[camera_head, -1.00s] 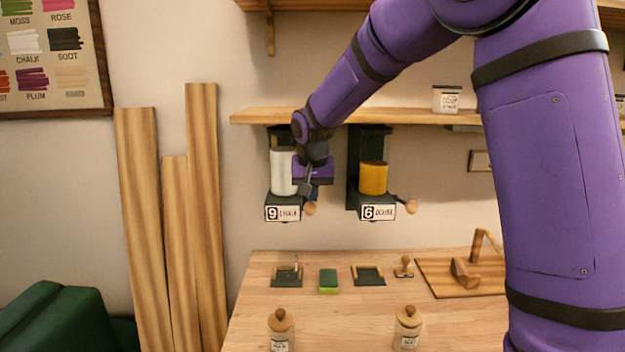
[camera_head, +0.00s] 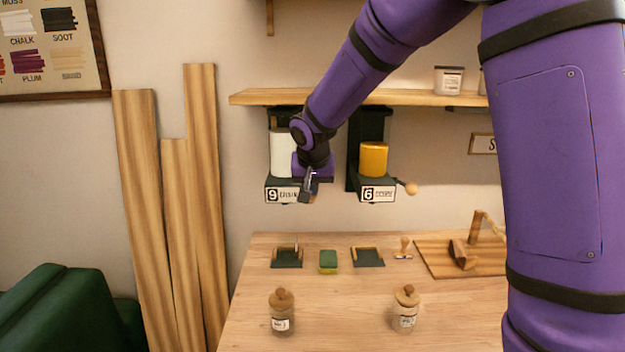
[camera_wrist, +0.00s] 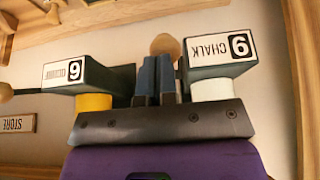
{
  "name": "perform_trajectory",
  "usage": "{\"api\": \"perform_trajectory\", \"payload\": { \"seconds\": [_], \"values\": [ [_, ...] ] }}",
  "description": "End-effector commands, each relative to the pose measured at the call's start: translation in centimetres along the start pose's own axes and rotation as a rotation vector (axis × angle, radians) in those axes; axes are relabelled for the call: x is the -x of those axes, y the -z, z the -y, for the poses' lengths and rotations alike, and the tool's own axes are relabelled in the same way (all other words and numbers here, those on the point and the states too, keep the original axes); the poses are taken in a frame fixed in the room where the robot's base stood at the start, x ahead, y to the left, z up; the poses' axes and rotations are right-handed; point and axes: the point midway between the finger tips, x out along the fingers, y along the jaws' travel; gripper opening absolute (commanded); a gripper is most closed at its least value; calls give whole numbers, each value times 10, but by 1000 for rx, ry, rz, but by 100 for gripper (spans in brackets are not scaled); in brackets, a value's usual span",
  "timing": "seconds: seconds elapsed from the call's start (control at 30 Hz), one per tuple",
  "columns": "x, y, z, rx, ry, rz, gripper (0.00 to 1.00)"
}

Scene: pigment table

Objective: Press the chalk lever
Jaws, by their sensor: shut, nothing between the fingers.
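The chalk dispenser (camera_head: 282,195), with a white cylinder and a "9 CHALK" sign, hangs under the wall shelf; its sign shows upside down in the wrist view (camera_wrist: 221,50). The round wooden knob of the chalk lever (camera_wrist: 165,45) shows just beyond the fingertips in the wrist view. In the head view the knob is hidden behind my gripper (camera_head: 307,196). My gripper (camera_wrist: 156,60) is shut and empty, at the right side of the chalk sign in the head view, pointing down. I cannot tell whether the fingers touch the knob.
The ochre dispenser (camera_head: 377,194), with a yellow cylinder and its own knob (camera_head: 411,189), hangs to the right. The wooden shelf (camera_head: 262,97) runs above both. Below, the table (camera_head: 350,290) holds a sponge (camera_head: 328,262), jars and small trays. Boards (camera_head: 140,200) lean at left.

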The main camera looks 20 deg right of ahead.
Motion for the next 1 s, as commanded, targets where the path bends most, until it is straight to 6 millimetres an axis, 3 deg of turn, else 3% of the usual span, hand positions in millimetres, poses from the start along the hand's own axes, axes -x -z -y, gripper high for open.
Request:
{"api": "perform_trajectory", "payload": {
  "seconds": [0.13, 0.6, 1.0],
  "values": [
    [-9, -10, 2, 6, 1, -72, 0],
    [-45, -31, 0, 2, -2, -65, 0],
    [-58, -36, 0, 1, -3, -64, 0]
  ]
}}
